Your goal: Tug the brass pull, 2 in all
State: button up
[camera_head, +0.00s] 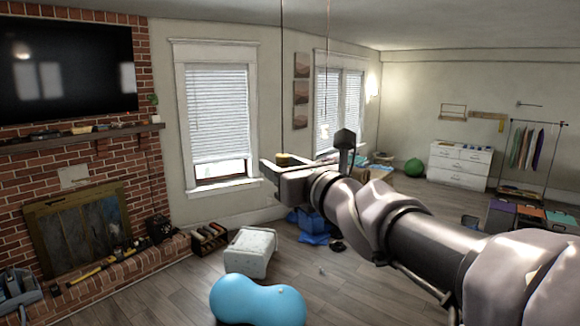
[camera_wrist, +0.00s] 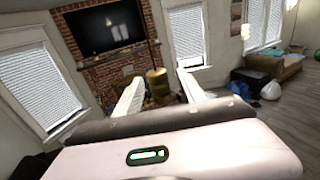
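A brass pull (camera_head: 283,158) hangs on a thin cord right at my gripper (camera_head: 276,168) in the head view. In the wrist view the brass pull (camera_wrist: 157,82) shows as a small cylinder between the two pale fingers of my gripper (camera_wrist: 160,79), with its cord running up. The fingers are apart, with a gap on each side of the pull. Whether it is fully at fingertip depth I cannot tell.
A brick fireplace (camera_head: 75,180) with a mantel and a television (camera_head: 65,70) stands at left. A blue peanut-shaped ball (camera_head: 257,300) and a white stool (camera_head: 251,252) are on the floor below. A white dresser (camera_head: 459,165) stands at the far right. Air around the gripper looks clear.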

jog(key=c, duration=0.8)
jog(key=shift+c, duration=0.2)
jog(key=shift+f+b, duration=0.7)
jog(key=shift+b, duration=0.35)
jog(key=o, duration=1.1)
jog(key=shift+r, duration=0.1)
jog(key=shift+c, duration=0.2)
jog(key=b+v, duration=0.1)
jog(key=v, duration=1.6)
jog(key=shift+s+d+b, duration=0.15)
jog(key=shift+s+b, duration=0.05)
jog(key=shift+b, duration=0.2)
